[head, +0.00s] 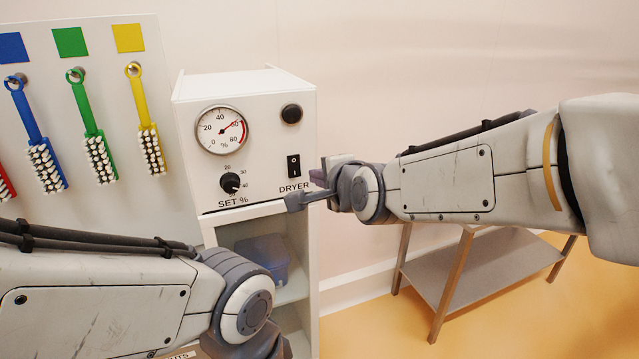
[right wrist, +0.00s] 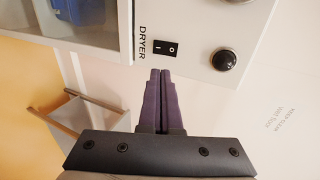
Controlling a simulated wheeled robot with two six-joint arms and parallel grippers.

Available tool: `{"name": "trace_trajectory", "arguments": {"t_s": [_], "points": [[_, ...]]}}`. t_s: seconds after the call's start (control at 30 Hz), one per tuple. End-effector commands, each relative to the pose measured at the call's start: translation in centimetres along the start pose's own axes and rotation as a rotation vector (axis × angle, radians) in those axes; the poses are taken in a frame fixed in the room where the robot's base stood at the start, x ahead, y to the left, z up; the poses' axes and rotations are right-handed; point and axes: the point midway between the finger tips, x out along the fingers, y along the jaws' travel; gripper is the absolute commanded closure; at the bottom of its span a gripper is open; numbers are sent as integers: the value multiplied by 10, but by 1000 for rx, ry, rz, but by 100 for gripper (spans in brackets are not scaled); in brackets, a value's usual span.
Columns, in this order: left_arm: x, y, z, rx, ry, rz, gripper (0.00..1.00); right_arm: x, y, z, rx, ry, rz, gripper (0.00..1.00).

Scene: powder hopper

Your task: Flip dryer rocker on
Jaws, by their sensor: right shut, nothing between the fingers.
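The dryer rocker (head: 294,166) is a small black switch above the DRYER label on the front of a white box (head: 255,190). It also shows in the right wrist view (right wrist: 167,49), with I and O marks, I on the label side. Which side is pressed in, I cannot tell. My right gripper (head: 316,177) is just right of the rocker and label in the head view. In the right wrist view its dark fingers (right wrist: 160,72) are together and empty, their tips apart from the rocker in the picture. My left arm shows at lower left; its fingers are out of frame.
The box also carries a round gauge (head: 222,130), a SET % knob (head: 230,183) and a black round button (head: 291,114). A blue container (head: 262,258) sits on the shelf below. Brushes hang on a board (head: 165,120) at left. A low table (head: 480,268) stands at right.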

Motion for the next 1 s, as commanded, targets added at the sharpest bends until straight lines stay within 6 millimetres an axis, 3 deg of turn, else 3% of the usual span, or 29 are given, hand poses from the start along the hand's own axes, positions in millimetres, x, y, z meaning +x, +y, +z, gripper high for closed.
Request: {"name": "trace_trajectory", "arguments": {"t_s": [0.2,0.53,0.67,0.77,1.0], "points": [[1,0,0,0,0,0,100,-15,-1,2,-1,-3,0,100],[1,0,0,0,1,0,100,-16,-1,3,-1,-4,1,100],[4,-6,-9,19,37,-12,100,-16,8,8,-40,-20,27,100],[7,-21,-31,74,126,-48,100,-19,31,20,-137,-59,91,100],[-4,-85,-118,361,473,-281,100,-47,130,61,-581,-279,344,100]]}}
